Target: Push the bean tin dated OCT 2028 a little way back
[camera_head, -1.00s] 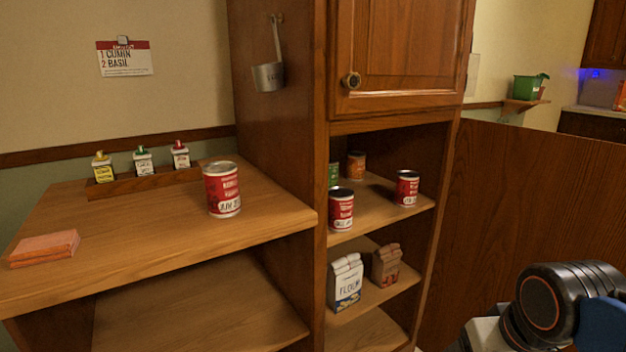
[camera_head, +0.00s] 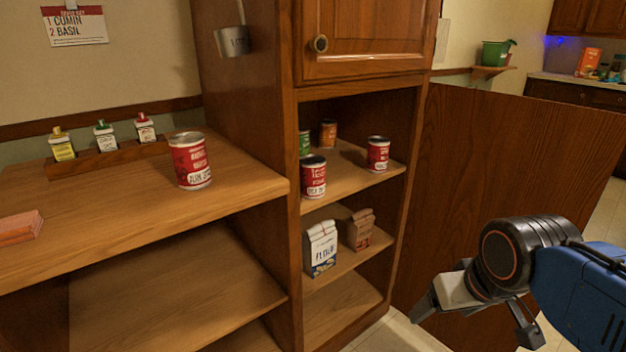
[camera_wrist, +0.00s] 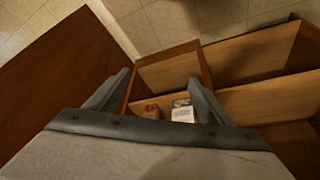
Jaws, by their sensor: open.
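Three red tins with white date bands are in the head view. One tin (camera_head: 190,160) stands on the left counter. A front tin (camera_head: 313,178) and a right tin (camera_head: 378,154) stand upright on the cupboard's upper open shelf (camera_head: 350,190). The dates are too small to read surely, so I cannot tell which is OCT 2028. My gripper (camera_head: 478,318) is open and empty, low in front of the cupboard and apart from all tins. Its spread fingers also show in the wrist view (camera_wrist: 157,92), where no tin is visible.
A green tin (camera_head: 304,143) and an orange tin (camera_head: 328,133) stand farther back on that shelf. A flour bag (camera_head: 321,248) and a brown bag (camera_head: 360,230) are one shelf below. A wooden panel (camera_head: 500,150) stands right of the cupboard. Spice jars (camera_head: 104,135) line the counter's back.

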